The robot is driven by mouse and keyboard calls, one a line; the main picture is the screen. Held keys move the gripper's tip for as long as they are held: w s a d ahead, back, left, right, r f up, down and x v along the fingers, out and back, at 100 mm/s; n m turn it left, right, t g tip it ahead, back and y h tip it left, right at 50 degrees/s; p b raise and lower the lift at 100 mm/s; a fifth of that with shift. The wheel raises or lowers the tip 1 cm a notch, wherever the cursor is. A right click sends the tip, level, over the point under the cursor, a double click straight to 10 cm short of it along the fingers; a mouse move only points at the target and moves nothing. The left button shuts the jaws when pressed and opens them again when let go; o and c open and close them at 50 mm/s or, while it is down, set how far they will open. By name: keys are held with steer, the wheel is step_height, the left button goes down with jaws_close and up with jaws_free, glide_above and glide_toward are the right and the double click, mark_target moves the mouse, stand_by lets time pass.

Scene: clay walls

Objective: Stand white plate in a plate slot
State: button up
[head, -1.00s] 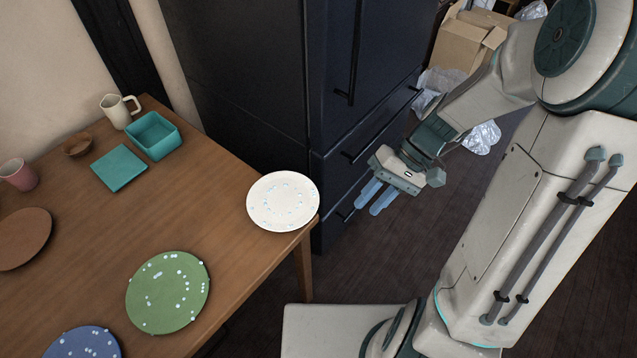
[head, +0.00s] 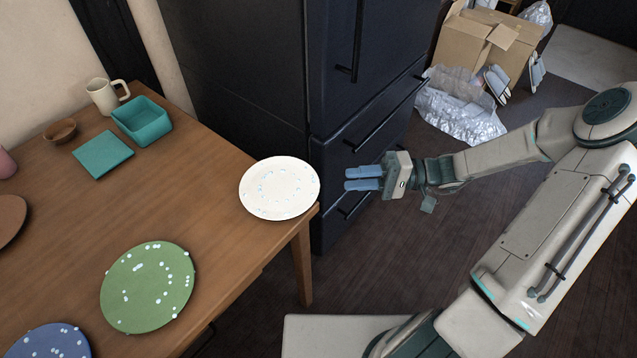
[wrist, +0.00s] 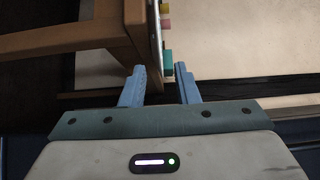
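The white plate (head: 279,189) with pale blue specks lies flat at the right corner of the wooden table (head: 195,205) in the head view. My gripper (head: 346,179) is just right of the plate, apart from it. Its two blue fingers point left toward the plate. In the wrist view my gripper (wrist: 160,70) is open, with an empty gap between the fingers. The table (wrist: 75,45) appears there turned on its side, close to the fingertips. I cannot make out the plate clearly in that view. No plate slot is in sight.
A green speckled plate (head: 148,287), a blue one (head: 50,343) and a brown one (head: 8,218) lie on the table. A teal box (head: 142,122), teal square (head: 103,154), cream mug (head: 106,97) and brown bowl (head: 60,131) stand behind. A dark fridge (head: 245,75) rises beyond the table corner.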

steer(key=s+a+b, duration=0.1)
steer(key=a, duration=0.6)
steer(key=shift+a, duration=0.3)
jaws_close()
steer(key=shift+r, duration=0.1)
step_height(320, 180, up, 2)
steer(key=shift+r+p, duration=0.15)
steer(key=shift+p, duration=1)
